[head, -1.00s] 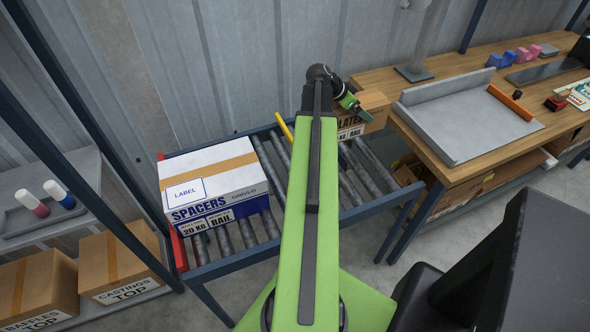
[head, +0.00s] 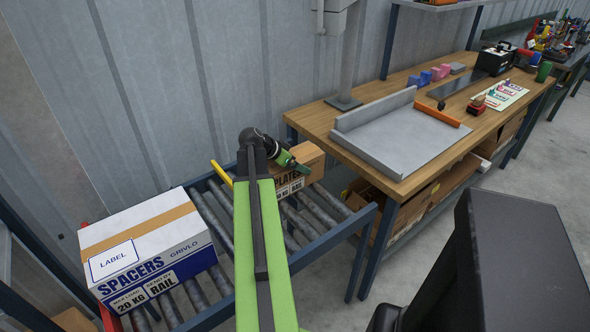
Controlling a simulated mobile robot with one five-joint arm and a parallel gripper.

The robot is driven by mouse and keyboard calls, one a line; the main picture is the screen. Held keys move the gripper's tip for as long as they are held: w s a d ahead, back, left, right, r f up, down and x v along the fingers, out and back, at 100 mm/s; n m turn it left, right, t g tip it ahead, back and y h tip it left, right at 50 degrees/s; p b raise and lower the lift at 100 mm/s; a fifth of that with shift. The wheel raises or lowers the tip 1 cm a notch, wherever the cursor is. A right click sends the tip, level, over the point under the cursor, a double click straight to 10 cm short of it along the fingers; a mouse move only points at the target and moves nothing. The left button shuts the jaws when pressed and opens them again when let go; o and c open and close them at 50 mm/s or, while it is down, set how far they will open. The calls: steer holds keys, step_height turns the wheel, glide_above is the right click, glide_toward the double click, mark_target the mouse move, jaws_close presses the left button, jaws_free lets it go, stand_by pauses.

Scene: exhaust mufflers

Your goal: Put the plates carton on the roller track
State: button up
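My gripper (head: 298,166), dark with green fingers, is at the carton's top and near side. One finger shows against the carton. The other finger is hidden, so I cannot tell whether the gripper holds the carton.
A large white spacers carton (head: 150,252) fills the left part of the track. Bare rollers lie between the two cartons. A wooden workbench (head: 452,135) with a grey tray-like board (head: 400,140) stands close on the right. A yellow bar (head: 221,174) rises behind the track.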

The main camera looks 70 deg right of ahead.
mark_target(276, 165)
steer(key=o, duration=1.8)
steer(key=shift+a+r+p, duration=0.1)
steer(key=shift+r+p, duration=0.2)
steer(key=shift+r, duration=0.1)
steer(key=p+v, duration=0.7)
steer(key=v, duration=0.4)
steer(key=shift+s+p, duration=0.1)
steer(key=shift+p, duration=0.25)
steer(key=shift+w+a+r, duration=0.15)
steer(key=shift+w+a, duration=0.05)
steer(key=shift+w, duration=0.05)
